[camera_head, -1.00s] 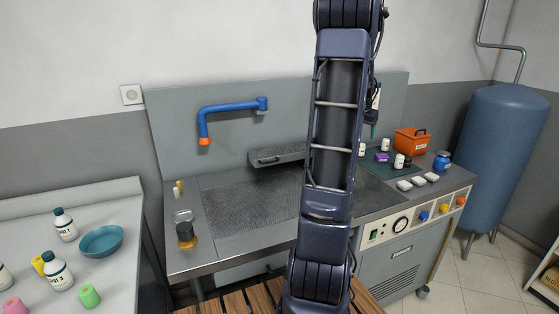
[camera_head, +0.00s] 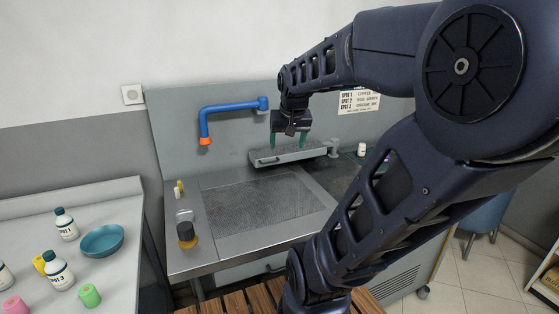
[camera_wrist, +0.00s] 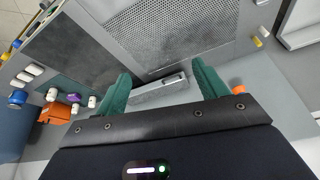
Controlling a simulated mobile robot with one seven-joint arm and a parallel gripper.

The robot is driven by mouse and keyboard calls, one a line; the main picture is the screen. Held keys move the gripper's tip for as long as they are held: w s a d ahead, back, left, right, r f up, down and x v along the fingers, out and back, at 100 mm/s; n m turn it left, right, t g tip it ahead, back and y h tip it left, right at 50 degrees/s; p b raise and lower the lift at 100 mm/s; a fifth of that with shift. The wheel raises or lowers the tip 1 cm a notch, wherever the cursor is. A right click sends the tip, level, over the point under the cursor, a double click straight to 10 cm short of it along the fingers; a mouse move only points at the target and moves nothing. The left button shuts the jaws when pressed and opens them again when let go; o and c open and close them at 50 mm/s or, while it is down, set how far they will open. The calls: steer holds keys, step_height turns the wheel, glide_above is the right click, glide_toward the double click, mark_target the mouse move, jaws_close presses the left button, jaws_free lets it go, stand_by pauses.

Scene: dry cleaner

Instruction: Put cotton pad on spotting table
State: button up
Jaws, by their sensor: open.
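The spotting table (camera_head: 235,248) is a grey metal unit with a perforated work surface. In the wrist view its perforated top (camera_wrist: 170,30) shows upper middle. Several small white pads (camera_wrist: 34,70), which look like the cotton pads, lie in a row at the left of the wrist view on the dark right part of the unit. My arm hides them in the head view. My gripper (camera_head: 288,143) has teal fingers and is open and empty above the table's back, by the narrow grey ledge. It also shows in the wrist view (camera_wrist: 161,75), well apart from the pads.
A blue swing arm with orange tip (camera_head: 232,107) is left of my gripper. A grey ledge (camera_head: 290,154) sticks out below it. An orange caddy (camera_wrist: 54,113) and small bottles stand near the pads. The left counter (camera_head: 105,197) holds bottles and a teal bowl. The perforated surface is clear.

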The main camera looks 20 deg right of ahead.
steer(key=s+a+f+n, duration=0.2)
steer(key=s+a, duration=0.3)
steer(key=s, duration=0.2)
steer(key=shift+a+n+y, duration=0.25)
steer(key=shift+n+y, duration=0.05)
